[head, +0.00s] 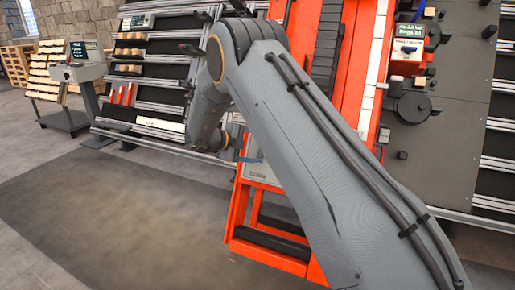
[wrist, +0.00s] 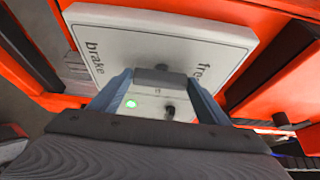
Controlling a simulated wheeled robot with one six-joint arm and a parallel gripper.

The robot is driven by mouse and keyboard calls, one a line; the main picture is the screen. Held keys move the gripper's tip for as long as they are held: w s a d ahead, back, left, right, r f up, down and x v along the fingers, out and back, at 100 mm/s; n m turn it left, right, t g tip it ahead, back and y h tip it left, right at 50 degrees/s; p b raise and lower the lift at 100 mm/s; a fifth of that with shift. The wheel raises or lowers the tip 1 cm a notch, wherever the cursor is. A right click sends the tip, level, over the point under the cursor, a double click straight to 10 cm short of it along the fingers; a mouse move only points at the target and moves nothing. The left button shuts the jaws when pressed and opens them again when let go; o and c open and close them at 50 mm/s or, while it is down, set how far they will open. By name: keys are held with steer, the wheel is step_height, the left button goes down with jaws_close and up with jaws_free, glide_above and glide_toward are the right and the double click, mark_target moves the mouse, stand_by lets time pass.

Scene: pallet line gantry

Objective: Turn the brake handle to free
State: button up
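A white plate (wrist: 110,25) marked "brake" on its left and "free" on its right fills the upper middle of the wrist view. A grey block, which looks like the brake handle (wrist: 160,78), stands in front of the plate between the two words. My gripper (wrist: 160,84) has a blue-grey finger at each side of this block, and both fingers appear to touch it. A green light (wrist: 130,103) and a small dark knob (wrist: 168,110) show below the block. In the head view my arm mostly hides the gripper, and the pale plate (head: 257,171) shows only in part.
An orange frame (head: 240,220) surrounds the plate. Racks with rails (head: 150,75) stand at the left, beside a console (head: 80,73) on a stand. A grey deck with a dark round part (head: 411,107) lies at the right. The floor (head: 130,210) at front left is clear.

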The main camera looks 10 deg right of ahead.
steer(key=shift+o, duration=1.3)
steer(key=v, duration=0.7)
steer(key=shift+a+r+p, duration=0.15)
steer(key=shift+a+p, duration=0.15)
steer(key=shift+p, duration=0.05)
steer(key=shift+s, duration=0.15)
